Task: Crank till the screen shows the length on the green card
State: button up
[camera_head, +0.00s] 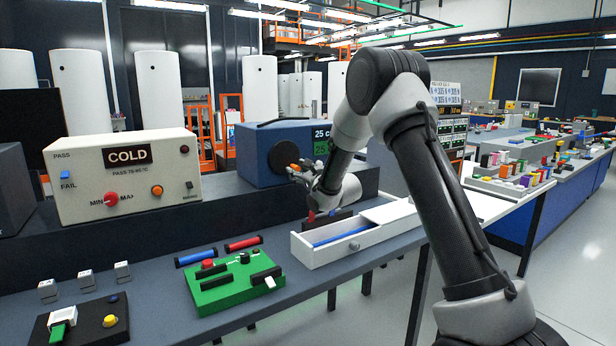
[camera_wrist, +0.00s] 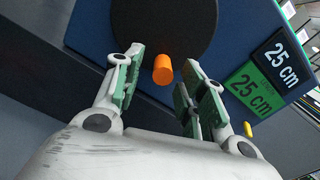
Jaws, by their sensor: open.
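The blue crank box (camera_head: 255,158) stands on the dark raised shelf. Its round black disc (camera_wrist: 165,25) carries an orange crank handle (camera_wrist: 163,70). The black screen (camera_wrist: 287,60) reads 25 cm. The green card (camera_wrist: 255,90) beside it also reads 25 cm. Both show partly in the head view, the screen (camera_head: 321,132) above the green card (camera_head: 320,147), with my arm covering their right side. My gripper (camera_wrist: 165,72) is open in front of the disc. The handle lies between its fingertips, with a visible gap on each side.
A cream box with a COLD display (camera_head: 128,156) stands left on the shelf. A white drawer box (camera_head: 345,240) with a blue bar and a green block (camera_head: 235,285) with black parts sit on the bench below. Small white blocks (camera_head: 85,280) lie at the left.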

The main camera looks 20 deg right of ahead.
jog(key=v, duration=1)
